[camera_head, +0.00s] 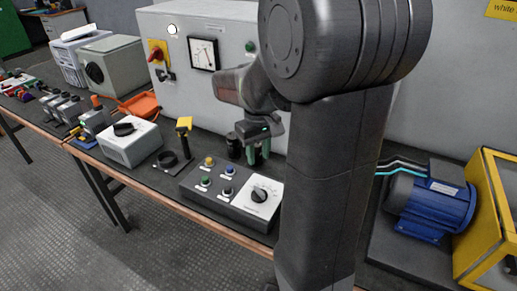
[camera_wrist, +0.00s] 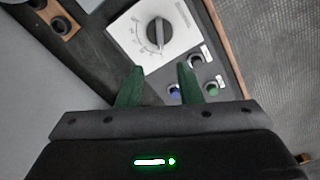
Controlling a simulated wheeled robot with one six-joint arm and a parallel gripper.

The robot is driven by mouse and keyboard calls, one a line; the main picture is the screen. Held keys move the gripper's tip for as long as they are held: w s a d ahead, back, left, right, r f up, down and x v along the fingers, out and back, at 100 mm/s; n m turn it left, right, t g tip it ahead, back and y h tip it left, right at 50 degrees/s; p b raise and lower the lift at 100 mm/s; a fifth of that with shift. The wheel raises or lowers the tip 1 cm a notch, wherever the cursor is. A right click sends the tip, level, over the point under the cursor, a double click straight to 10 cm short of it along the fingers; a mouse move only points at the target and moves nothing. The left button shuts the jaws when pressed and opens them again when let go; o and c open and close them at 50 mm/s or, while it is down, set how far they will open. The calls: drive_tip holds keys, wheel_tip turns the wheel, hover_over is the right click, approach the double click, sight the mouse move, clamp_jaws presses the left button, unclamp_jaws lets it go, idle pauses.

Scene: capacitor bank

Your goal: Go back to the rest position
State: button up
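My gripper (camera_head: 259,152) is in the middle of the head view, above the back of the bench and beside a control box. In the wrist view my gripper (camera_wrist: 157,84) shows two green fingers standing apart with nothing between them. The control box (camera_head: 228,208) has several coloured buttons and a white dial panel with a black knob (camera_head: 259,195). The knob also shows in the wrist view (camera_wrist: 159,32), beyond the fingertips. My arm hides part of the bench and the cabinet.
A grey cabinet (camera_head: 227,57) with a meter stands behind. A blue motor (camera_head: 430,204) and yellow frame (camera_head: 488,205) stand right. The floor in front is clear.

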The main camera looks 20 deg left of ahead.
sight(259, 189)
drive_tip(key=shift+r, duration=0.35)
wheel_tip(259, 189, down, 14)
drive_tip(key=shift+r+b, duration=0.25)
drive_tip(key=shift+b, duration=0.5)
drive_tip(key=shift+f, duration=0.3)
drive_tip(key=shift+r+m, duration=0.1)
drive_tip(key=shift+m, duration=0.4)
